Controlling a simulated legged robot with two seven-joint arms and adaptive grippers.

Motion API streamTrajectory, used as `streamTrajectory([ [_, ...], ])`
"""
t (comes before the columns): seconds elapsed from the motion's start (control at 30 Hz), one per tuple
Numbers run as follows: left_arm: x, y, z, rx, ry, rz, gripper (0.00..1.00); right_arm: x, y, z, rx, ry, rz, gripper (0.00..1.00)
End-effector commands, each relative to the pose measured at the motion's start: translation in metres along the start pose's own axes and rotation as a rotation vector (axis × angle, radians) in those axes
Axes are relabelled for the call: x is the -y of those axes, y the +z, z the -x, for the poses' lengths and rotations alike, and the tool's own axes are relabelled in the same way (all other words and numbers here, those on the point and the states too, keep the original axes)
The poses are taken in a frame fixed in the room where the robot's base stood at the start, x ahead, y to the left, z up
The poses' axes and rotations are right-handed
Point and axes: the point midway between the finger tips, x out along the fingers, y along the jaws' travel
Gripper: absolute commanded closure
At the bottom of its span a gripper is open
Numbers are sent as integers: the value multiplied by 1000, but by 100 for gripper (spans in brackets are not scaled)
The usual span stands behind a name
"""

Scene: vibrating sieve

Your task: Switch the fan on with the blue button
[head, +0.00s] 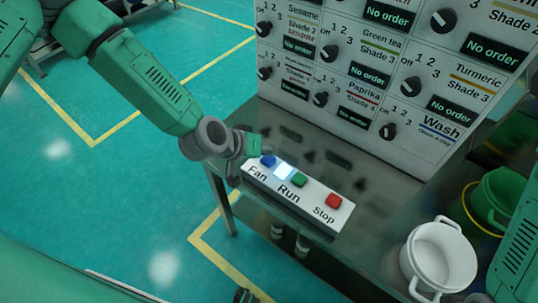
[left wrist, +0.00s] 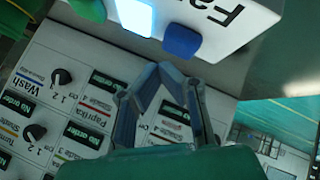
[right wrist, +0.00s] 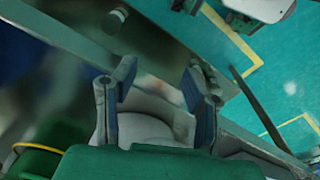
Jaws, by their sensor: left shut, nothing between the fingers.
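The blue button (head: 268,161) sits above the word Fan at the left end of a white control box (head: 318,222). It also shows in the left wrist view (left wrist: 181,42). My left gripper (head: 252,146) is just behind and left of the blue button in the head view. In the left wrist view its fingertips (left wrist: 162,70) meet with nothing between them, close to the blue button; I cannot tell whether they touch it. My right gripper (right wrist: 160,85) is open and empty in the right wrist view, above a white bucket (right wrist: 150,125).
A bright white-blue lit piece (head: 284,171), a green button (head: 299,180) and a red button (head: 333,201) share the control box. A panel of black knobs (head: 388,131) stands behind. The white bucket (head: 440,258) and green buckets (head: 495,197) stand at right.

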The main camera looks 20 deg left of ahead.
Motion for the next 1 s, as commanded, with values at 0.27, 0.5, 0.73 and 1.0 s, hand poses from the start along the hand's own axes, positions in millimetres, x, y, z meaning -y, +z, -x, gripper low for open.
streamTrajectory([
  [0.27, 1, 0, 0, 0, -1, 1, 100, 0, 0, 0, 0, 0, 0, 60],
  [0.5, -9, -9, 12, -1, 0, 1, 100, 0, -1, 14, 0, 0, 0, 60],
  [0.73, -21, -21, 29, -1, 0, 1, 100, 0, -2, 33, 0, 0, 0, 60],
  [1.0, -25, -26, 35, 0, 0, 1, 100, 0, -2, 39, 0, 0, 0, 60],
])
